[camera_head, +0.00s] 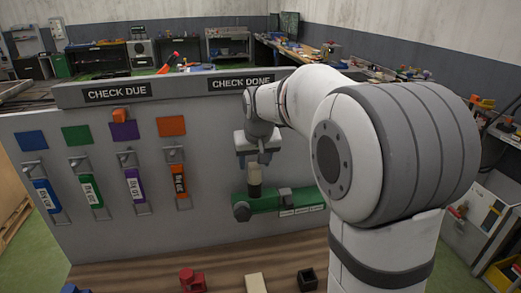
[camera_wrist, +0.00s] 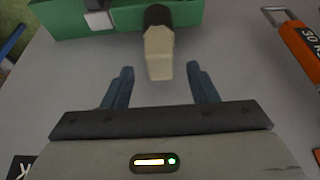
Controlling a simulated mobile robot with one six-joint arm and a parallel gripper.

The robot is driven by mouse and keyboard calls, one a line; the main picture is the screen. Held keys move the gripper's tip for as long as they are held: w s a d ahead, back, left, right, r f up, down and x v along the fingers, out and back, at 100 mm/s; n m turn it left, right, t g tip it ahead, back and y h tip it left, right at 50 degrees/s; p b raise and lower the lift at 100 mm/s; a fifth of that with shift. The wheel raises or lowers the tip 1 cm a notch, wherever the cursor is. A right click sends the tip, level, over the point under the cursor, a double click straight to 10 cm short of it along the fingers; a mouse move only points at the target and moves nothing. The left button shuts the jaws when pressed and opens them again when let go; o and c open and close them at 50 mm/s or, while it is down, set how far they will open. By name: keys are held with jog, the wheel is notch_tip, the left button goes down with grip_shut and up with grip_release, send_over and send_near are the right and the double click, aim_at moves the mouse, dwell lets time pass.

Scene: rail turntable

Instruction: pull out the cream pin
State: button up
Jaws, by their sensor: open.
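The cream pin (camera_wrist: 158,52) stands out of a black collar (camera_wrist: 157,15) on a green fixture (camera_wrist: 85,18) in the wrist view. In the head view the pin (camera_head: 254,173) shows small below my wrist, above the green fixture (camera_head: 290,199) on the grey panel. My gripper (camera_wrist: 160,72) is open, with its two blue fingers apart. The pin's free end is between the fingertips, with a gap on both sides. In the head view the gripper (camera_head: 256,158) is just above the pin, and its fingers are hard to make out.
The panel (camera_head: 210,160) carries coloured tags on hooks at left, including an orange tag (camera_head: 179,181) and a purple tag (camera_head: 135,185). A red part (camera_head: 192,280), a cream block (camera_head: 256,283) and a black box (camera_head: 307,279) sit on the wooden bench below.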

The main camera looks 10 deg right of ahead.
aim_at(255, 166)
jog(key=shift+x, duration=1.5)
grip_shut()
jog(key=shift+r, duration=0.1)
